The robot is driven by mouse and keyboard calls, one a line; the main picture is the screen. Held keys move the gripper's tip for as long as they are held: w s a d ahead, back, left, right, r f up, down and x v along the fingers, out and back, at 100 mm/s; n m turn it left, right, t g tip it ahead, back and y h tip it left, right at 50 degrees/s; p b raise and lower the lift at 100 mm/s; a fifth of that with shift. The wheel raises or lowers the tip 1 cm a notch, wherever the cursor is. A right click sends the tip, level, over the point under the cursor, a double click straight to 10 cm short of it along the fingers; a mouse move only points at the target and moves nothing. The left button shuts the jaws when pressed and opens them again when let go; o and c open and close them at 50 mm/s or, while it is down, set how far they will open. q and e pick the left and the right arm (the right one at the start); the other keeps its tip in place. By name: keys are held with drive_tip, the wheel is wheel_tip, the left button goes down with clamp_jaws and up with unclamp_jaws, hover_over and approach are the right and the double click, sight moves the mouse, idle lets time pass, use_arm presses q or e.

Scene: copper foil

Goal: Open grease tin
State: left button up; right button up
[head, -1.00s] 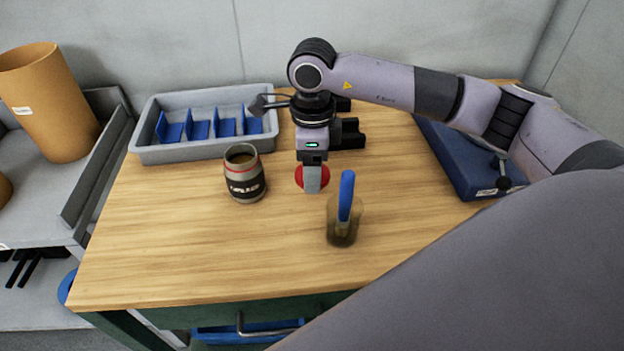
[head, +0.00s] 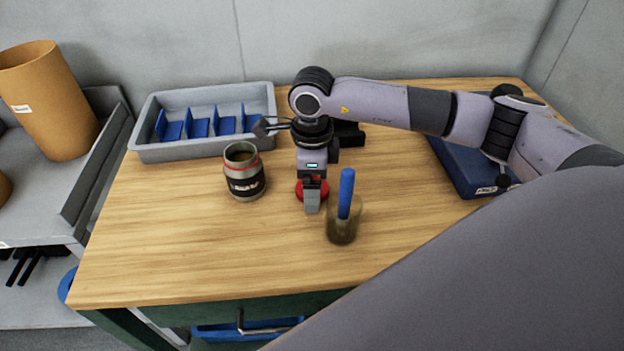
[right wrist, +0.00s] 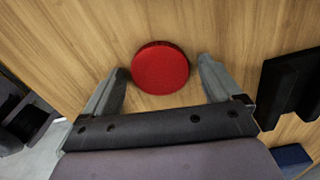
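The grease tin appears as a flat, round red tin (head: 299,190) on the wooden table, mid-table, partly hidden by my right gripper (head: 312,203) in the head view. In the right wrist view the red tin (right wrist: 160,68) lies between the two grey fingers of my right gripper (right wrist: 163,66). The fingers are spread wide, with a gap on each side of the tin. Neither finger visibly touches it. The tin's top looks whole and closed. My left gripper is not in view.
A glass pot (head: 342,230) with a blue-handled tool stands close in front right of the tin. A grey can (head: 244,176) stands to the left. A grey tray (head: 185,153) with blue dividers is behind, and a blue case (head: 462,180) lies right. The table's front left is clear.

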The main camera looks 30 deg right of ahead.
wheel_tip(320, 180, up, 12)
drive_tip(key=shift+r+b, duration=0.15)
drive_tip(key=shift+b, duration=0.25)
